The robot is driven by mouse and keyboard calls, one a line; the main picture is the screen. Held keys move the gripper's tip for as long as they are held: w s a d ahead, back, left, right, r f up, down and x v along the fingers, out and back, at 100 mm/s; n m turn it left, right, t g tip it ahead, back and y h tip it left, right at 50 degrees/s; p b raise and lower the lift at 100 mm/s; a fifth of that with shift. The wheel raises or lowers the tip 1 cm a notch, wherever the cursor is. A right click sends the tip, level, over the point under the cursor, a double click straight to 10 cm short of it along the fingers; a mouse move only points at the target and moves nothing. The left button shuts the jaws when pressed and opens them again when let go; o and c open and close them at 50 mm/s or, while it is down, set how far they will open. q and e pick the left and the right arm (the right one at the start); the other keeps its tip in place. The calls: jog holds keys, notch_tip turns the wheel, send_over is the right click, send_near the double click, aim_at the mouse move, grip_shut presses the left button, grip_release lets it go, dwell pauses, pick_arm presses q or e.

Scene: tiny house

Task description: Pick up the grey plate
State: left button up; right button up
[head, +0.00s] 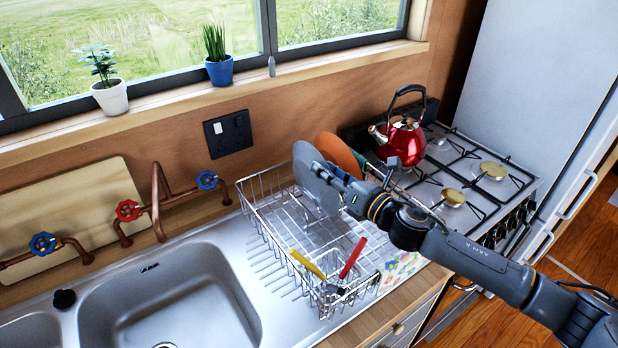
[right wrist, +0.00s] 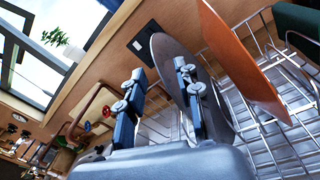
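The grey plate (head: 304,165) stands on edge in the wire dish rack (head: 256,212), at its back, left of an orange plate (head: 340,152). My right gripper (head: 327,174) reaches in from the right, with its fingers at the grey plate and overlapping it in the head view. In the right wrist view the two fingers (right wrist: 160,70) are apart, and the grey plate (right wrist: 166,48) shows between and behind them, near the right finger. I cannot tell whether a finger touches it. My left gripper is not in view.
The orange plate also shows in the right wrist view (right wrist: 238,62). Yellow-handled (head: 307,264) and red-handled (head: 352,257) utensils stand in the rack's front. A red kettle (head: 401,142) sits on the stove (head: 470,178). The sink (head: 170,300) lies left, with pipe taps behind.

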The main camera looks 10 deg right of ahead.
aim_at(314, 159)
jog(key=shift+p+x, duration=0.5)
jog(key=shift+x, duration=0.35)
jog(key=x, duration=0.3)
jog(key=shift+f+p, duration=0.15)
jog(key=shift+p, duration=0.25)
jog(key=shift+w+a, duration=0.15)
jog(key=shift+w, duration=0.05)
jog(key=shift+s, duration=0.1)
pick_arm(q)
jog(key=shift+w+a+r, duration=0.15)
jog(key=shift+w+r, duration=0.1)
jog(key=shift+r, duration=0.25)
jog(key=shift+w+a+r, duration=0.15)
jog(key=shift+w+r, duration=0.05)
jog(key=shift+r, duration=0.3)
pick_arm(e)
jog(key=shift+f, duration=0.1)
grip_shut()
